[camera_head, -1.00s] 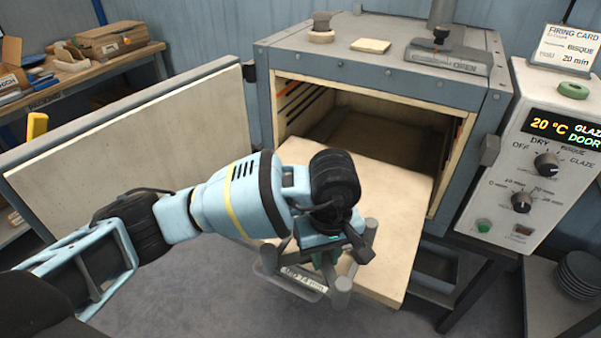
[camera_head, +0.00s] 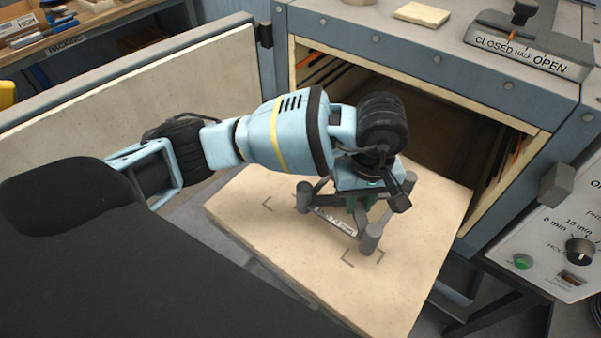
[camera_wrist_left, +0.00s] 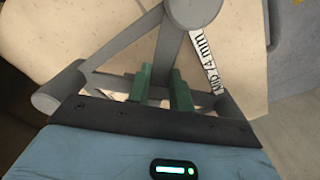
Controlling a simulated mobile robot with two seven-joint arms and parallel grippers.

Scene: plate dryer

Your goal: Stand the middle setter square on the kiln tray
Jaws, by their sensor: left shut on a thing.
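The middle setter (camera_head: 370,240) is a grey three-armed frame with round posts and a white label. In the left wrist view its label (camera_wrist_left: 208,62) reads 74 mm. My left gripper (camera_head: 353,207) is shut on it; its green fingers (camera_wrist_left: 161,88) close on a grey bar. The setter is over the middle of the kiln tray (camera_head: 300,273), a thick cream slab with dark corner marks. It looks roughly level, near the marks. I cannot tell whether its posts touch the tray. The gripper hides part of it. My right gripper is not in view.
The kiln's open chamber (camera_head: 420,110) lies behind the tray, with its door (camera_head: 130,115) swung out at left. The control panel (camera_head: 555,235) is at right. A CLOSED/HALF/OPEN lever block (camera_head: 530,50) sits on top. The tray's front is clear.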

